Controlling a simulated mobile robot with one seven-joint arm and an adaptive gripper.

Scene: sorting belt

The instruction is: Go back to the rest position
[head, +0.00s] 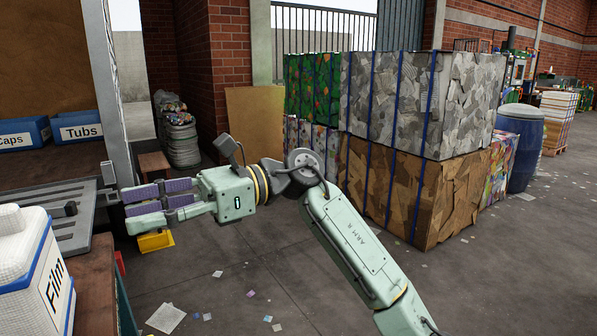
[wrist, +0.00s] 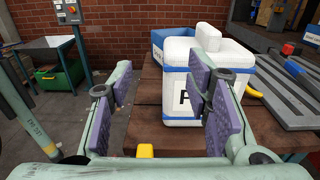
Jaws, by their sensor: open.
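My gripper (head: 127,207) is held out to the left in the head view, above the floor beside the belt's end. Its purple-padded fingers are apart with nothing between them. In the wrist view the gripper (wrist: 162,90) shows its two pads wide apart. A white bin labelled Film (head: 55,285) stands at the lower left of the head view, with white bulky material in it. A white bin (wrist: 180,98) shows beyond the fingers in the wrist view, partly hidden by the right finger, and I see no contact.
A grey slotted plate (head: 60,205) lies on the bench. Strapped bales (head: 405,185) stand behind my arm. A blue drum (head: 522,150) is at right. The floor in front is mostly open, with scattered scraps.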

